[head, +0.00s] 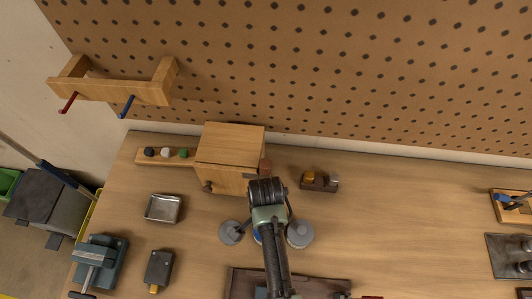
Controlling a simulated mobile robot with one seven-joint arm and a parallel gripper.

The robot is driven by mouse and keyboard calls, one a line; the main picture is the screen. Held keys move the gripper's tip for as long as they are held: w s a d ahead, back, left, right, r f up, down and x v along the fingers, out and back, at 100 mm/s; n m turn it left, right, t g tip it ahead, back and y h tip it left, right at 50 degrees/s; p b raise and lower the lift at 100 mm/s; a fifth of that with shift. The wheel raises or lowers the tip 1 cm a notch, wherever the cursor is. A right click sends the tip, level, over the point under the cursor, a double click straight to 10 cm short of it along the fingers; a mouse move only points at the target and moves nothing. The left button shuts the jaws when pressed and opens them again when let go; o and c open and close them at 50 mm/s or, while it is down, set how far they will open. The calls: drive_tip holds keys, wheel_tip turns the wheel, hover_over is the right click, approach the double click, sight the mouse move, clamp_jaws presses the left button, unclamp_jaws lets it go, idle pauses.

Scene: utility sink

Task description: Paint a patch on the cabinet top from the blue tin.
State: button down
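The cabinet (230,150) is a light wooden box at the back of the bench, with its bare top facing up and a dark round knob (208,187) low at its front left. My gripper (266,188) is at the cabinet's front right corner, seen from above and behind. Its fingers are hidden by my arm, so I cannot tell what they hold. A small reddish-brown piece (265,166) shows just beyond it. The blue tin (257,237) is mostly hidden behind my arm; only a sliver of blue shows. A grey round tin or lid stands on each side of it (300,234). No brush is clearly visible.
A strip with black, white and green knobs (165,155) adjoins the cabinet's left side. A metal tray (163,208) lies front left. A small wooden plane-like tool (320,181) is to the right. A pegboard (350,70) rises behind. The bench's right middle is clear.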

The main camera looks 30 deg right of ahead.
drive_tip(key=shift+f+b, duration=0.3)
drive_tip(key=shift+f, duration=0.2)
idle(0.3)
drive_tip(key=shift+s+f, duration=0.1)
idle(1.3)
wheel_tip(320, 180, up, 7)
drive_tip(key=p, duration=0.7)
drive_tip(key=shift+p, duration=0.35)
idle(0.4)
